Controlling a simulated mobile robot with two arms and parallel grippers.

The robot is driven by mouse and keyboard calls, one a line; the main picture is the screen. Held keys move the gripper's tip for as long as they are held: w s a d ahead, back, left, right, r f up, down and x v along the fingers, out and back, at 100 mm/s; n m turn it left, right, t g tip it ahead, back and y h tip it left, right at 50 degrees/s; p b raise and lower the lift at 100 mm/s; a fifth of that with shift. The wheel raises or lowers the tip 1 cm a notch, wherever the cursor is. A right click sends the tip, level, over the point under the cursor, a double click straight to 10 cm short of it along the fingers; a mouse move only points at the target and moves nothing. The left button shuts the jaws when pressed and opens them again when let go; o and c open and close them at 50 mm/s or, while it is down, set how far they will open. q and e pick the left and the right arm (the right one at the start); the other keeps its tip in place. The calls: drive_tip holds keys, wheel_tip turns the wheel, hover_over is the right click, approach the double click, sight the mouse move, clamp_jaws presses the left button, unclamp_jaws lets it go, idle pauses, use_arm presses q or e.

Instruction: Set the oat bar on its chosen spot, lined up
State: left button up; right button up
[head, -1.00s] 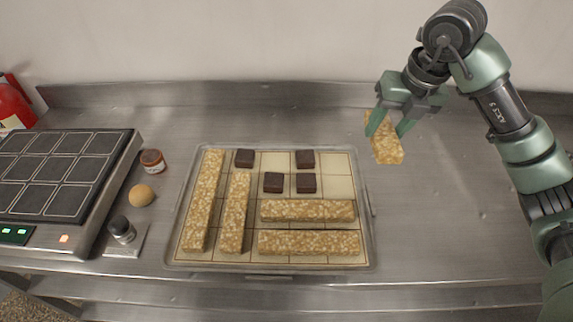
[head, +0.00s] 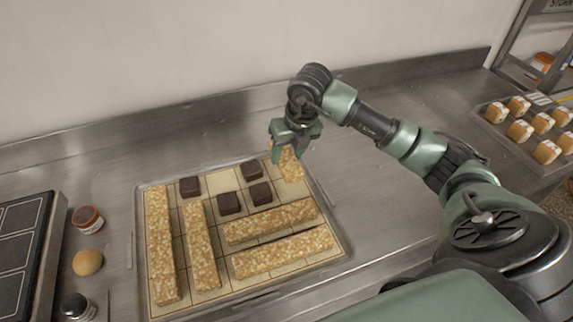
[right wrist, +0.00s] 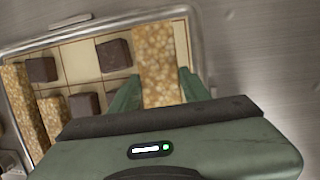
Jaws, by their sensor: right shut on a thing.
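My right gripper (head: 284,146) is shut on a golden oat bar (head: 291,166) at the tray's back right corner. The bar's long side runs toward the front of the tray. In the right wrist view the oat bar (right wrist: 154,62) sits between the green fingers, beside a dark brown square. I cannot tell whether it touches the tray. The gridded tray (head: 140,235) holds two upright-running oat bars at left (head: 160,245) and two crosswise bars at front right (head: 283,252). Several brown squares (head: 229,203) stand at the back. My left gripper is not in view.
A dark gridded plate (head: 18,245) stands at the left. Beside it are a small jar (head: 87,219), a round bun (head: 87,262) and a dark-topped shaker (head: 77,307). A tray of pastries (head: 505,140) is at the far right. The counter behind the tray is clear.

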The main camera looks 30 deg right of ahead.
drive_tip(key=shift+f, duration=0.4)
wheel_tip(320, 180, down, 4)
drive_tip(key=shift+f+p, duration=0.1)
drive_tip(key=shift+p, duration=0.3)
drive_tip(key=shift+f, duration=0.15)
drive_tip(key=shift+f, duration=0.2)
drive_tip(key=o, duration=1.5)
drive_tip(key=shift+c, duration=0.2)
drive_tip(key=shift+r, duration=0.15)
